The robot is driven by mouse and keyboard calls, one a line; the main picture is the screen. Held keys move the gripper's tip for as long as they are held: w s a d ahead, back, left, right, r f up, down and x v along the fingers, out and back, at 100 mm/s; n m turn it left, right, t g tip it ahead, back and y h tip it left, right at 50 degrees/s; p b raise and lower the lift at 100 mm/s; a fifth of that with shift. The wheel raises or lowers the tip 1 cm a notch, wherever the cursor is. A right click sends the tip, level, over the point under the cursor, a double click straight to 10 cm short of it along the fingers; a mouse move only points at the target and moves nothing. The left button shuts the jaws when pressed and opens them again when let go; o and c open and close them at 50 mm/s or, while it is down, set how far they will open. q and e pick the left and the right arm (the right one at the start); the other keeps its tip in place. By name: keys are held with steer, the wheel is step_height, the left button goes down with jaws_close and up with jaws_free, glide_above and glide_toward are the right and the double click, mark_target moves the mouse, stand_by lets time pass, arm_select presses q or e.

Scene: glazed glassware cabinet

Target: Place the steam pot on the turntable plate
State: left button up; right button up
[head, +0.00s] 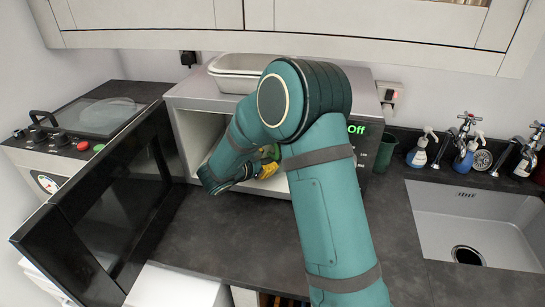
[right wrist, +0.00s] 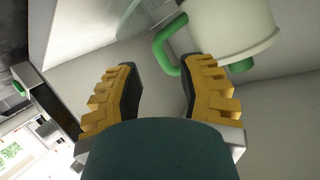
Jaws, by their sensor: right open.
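The steam pot (right wrist: 232,28) is cream-white with green handles, at the top right of the right wrist view. It appears to be inside the open microwave (head: 189,131); a bit of green shows behind my arm in the head view. My right gripper (right wrist: 160,75) is open, and one green handle (right wrist: 163,45) lies just beyond its fingertips, close to the right finger. In the head view the yellow fingers (head: 267,170) show just inside the microwave opening. My left gripper is not in view.
The black microwave door (head: 100,205) stands wide open at left. A white dish (head: 237,70) sits on the microwave. To the right are a green cup (head: 385,152), soap bottles and a sink (head: 475,220). The dark counter (head: 215,235) in front is clear.

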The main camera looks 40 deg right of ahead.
steer(key=v, duration=0.6)
steer(key=shift+a+p, duration=0.35)
steer(key=shift+s+r, duration=0.1)
steer(key=shift+r, duration=0.05)
